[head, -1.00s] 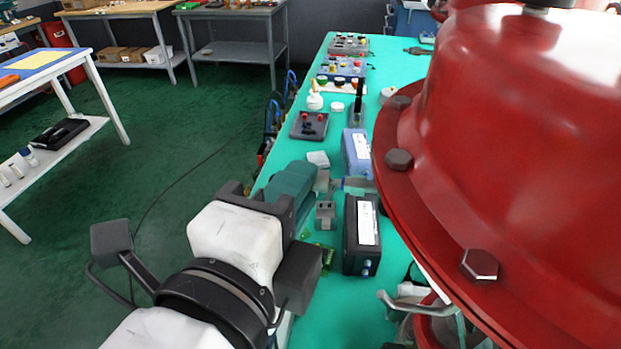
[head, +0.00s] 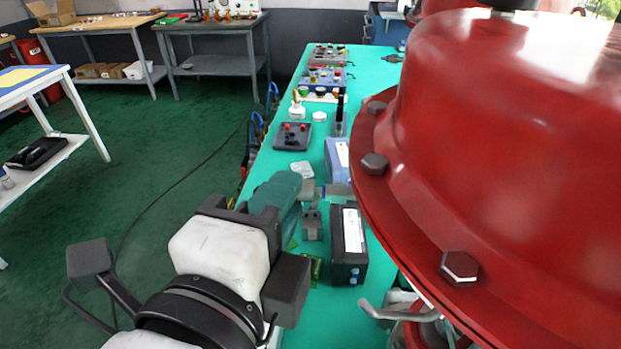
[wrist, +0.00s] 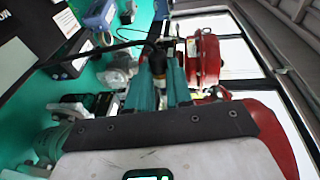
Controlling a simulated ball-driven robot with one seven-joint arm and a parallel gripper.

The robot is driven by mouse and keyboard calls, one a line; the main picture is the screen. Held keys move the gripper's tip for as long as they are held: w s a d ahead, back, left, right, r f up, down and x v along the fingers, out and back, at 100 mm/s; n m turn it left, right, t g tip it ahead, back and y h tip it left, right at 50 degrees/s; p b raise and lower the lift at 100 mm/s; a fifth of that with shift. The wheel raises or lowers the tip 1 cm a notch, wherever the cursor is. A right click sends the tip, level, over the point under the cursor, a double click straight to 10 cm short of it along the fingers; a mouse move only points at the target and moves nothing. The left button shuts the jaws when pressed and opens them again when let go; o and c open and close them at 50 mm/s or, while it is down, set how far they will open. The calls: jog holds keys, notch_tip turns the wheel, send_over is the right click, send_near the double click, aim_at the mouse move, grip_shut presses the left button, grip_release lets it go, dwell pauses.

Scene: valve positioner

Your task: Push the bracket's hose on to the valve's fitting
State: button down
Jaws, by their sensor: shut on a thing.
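My gripper (wrist: 160,82) has teal fingers, which show in the wrist view on both sides of a dark hose-like piece (wrist: 157,54). The fingers are shut on it; a thin black line runs off to the left. In the head view, the teal gripper housing (head: 275,195) is over the bench's left edge, and its fingertips are hard to make out. The valve's large red body (head: 500,150) fills the right of the head view. A red round part (wrist: 205,57) is just right of the fingers in the wrist view. I cannot make out the fitting or the bracket clearly.
The teal bench (head: 310,165) holds a black box (head: 349,245), a blue box (head: 338,160) and a dark panel with red knobs (head: 293,136). A bent grey handle (head: 395,312) is under the red flange. Green floor (head: 170,150) lies open at left.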

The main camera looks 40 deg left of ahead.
jog(key=shift+w+d, duration=0.25)
jog(key=shift+d, duration=0.1)
jog(key=c, duration=0.9)
grip_release()
jog(key=shift+c, duration=0.2)
